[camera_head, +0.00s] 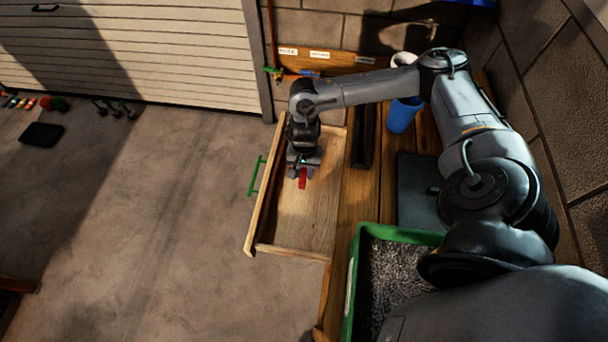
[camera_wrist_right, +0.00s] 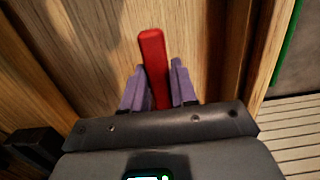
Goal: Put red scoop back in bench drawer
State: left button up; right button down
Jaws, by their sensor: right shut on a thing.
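My right gripper (camera_head: 301,172) is over the open bench drawer (camera_head: 290,250), shut on the red scoop (camera_head: 302,181). In the right wrist view the red scoop (camera_wrist_right: 153,62) shows as a long red bar between the two purple fingers of the gripper (camera_wrist_right: 159,88), with the drawer's wooden bottom beyond it. Only this red part of the scoop shows; the rest is hidden by the gripper. I cannot tell whether the scoop touches the drawer bottom. The drawer is pulled out to the left of the bench and has a green handle (camera_head: 256,175). My left gripper is not in view.
A green crate (camera_head: 398,234) of grey granules stands on the bench (camera_head: 362,215) at the near end. A dark tray (camera_head: 363,135), a blue cup (camera_head: 402,115) and a dark flat panel (camera_head: 415,190) are farther along. The floor left of the drawer is clear.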

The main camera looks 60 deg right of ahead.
notch_tip(320, 180, down, 2)
jog(key=shift+a+f, duration=0.1)
jog(key=shift+f, duration=0.1)
jog(key=c, duration=0.9)
grip_release()
jog(key=shift+r, duration=0.1)
